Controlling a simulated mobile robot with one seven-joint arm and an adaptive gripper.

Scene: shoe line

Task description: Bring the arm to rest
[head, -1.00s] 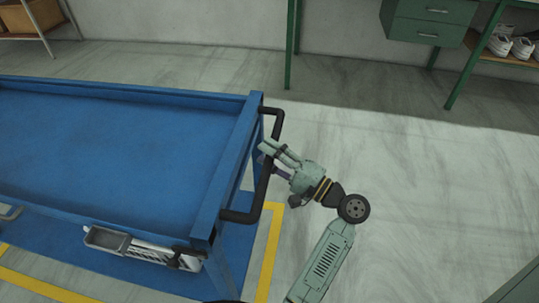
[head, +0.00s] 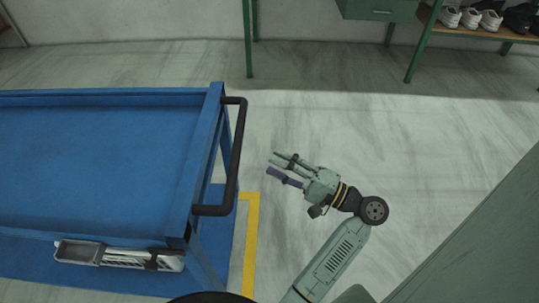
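My gripper (head: 272,162) is right of the blue cart (head: 110,135) in the head view. Its fingers, one green and one purplish, point left toward the cart's black handle (head: 238,150). A gap shows between the fingers, and nothing is between them. The fingertips are apart from the handle, with bare floor between them in the picture. My arm (head: 335,262) comes up from the bottom edge and bends at a dark round joint.
The cart's top is empty. A metal tray (head: 80,252) sits at its near side. Yellow tape (head: 250,240) marks the floor. A green panel (head: 480,240) stands at the lower right. Shoes (head: 470,18) sit on a shelf at the back. Floor around my gripper is clear.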

